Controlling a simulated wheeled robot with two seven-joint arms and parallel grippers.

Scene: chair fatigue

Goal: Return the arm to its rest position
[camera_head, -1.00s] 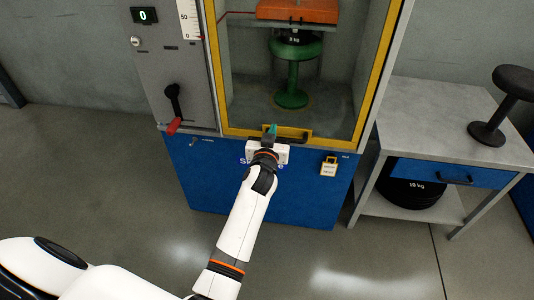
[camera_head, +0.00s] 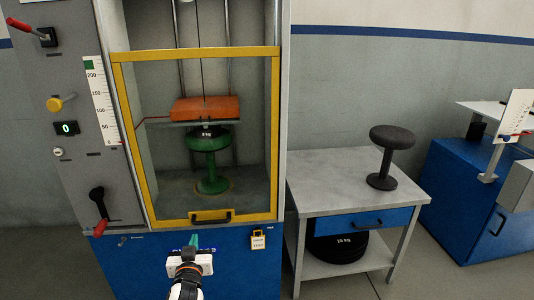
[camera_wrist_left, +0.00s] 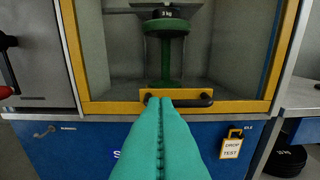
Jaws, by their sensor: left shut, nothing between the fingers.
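My left gripper (camera_head: 194,243) is in front of the blue lower part of the test machine (camera_head: 130,265), below the handle (camera_head: 211,217) of its yellow-framed door. In the left wrist view its teal fingers (camera_wrist_left: 160,102) are together with nothing between them, and their tips overlap the door handle (camera_wrist_left: 180,98) in the picture. I cannot tell whether they touch it. The yellow-framed door (camera_head: 146,150) is down over the chamber. Inside, a green stool (camera_head: 211,165) stands under an orange block (camera_head: 206,109). My right gripper is not in view.
A grey workbench (camera_head: 330,185) with a blue drawer stands right of the machine and carries a black stool (camera_head: 384,160). A black weight (camera_head: 336,247) lies on its lower shelf. A blue cabinet (camera_head: 460,200) is farther right.

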